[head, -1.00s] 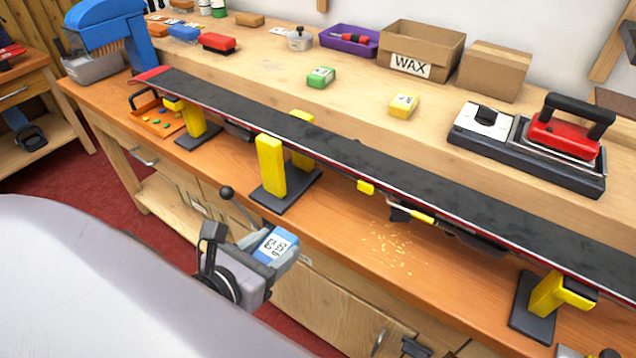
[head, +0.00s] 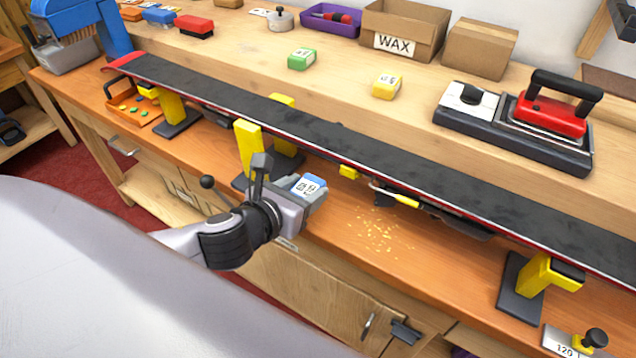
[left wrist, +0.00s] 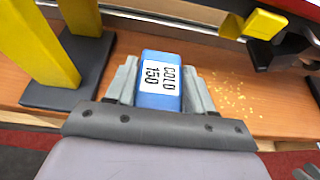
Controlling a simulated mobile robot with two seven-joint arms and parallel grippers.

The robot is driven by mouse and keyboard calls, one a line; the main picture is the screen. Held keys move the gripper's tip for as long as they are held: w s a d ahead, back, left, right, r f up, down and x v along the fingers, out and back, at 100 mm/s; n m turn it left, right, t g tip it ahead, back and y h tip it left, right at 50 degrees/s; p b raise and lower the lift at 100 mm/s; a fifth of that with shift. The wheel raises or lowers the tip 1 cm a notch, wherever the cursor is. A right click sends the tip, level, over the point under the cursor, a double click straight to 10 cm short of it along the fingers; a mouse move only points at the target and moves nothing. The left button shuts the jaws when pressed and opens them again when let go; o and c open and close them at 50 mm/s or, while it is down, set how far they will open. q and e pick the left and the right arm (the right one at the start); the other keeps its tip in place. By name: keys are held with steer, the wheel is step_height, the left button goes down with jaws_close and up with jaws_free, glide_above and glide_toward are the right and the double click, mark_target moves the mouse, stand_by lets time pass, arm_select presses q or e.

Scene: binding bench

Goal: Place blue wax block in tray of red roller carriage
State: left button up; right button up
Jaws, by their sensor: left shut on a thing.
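My left gripper (head: 304,194) is shut on the blue wax block (head: 311,183), held near the front edge of the bench, in front of the ski and beside a yellow support. In the left wrist view, the blue wax block (left wrist: 160,92) sits between both fingers, its white label reading COLD 150 facing the camera. I cannot make out a red roller carriage or its tray in these views.
A long dark ski (head: 330,145) spans the bench on yellow supports (head: 250,147). Behind it stand green (head: 301,60) and yellow (head: 387,86) blocks, a WAX box (head: 405,36) and a red iron (head: 550,115). Bench (head: 430,255) right of the gripper is mostly clear, with yellow shavings.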

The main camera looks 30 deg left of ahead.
mark_target(318, 187)
arm_select(q)
steer(key=w, duration=0.5)
steer(key=shift+d, duration=0.25)
steer(key=shift+f+b, duration=0.35)
steer(key=shift+f, duration=1.45)
steer(key=shift+f, duration=0.1)
steer(key=o, duration=1.1)
steer(key=shift+c, duration=0.2)
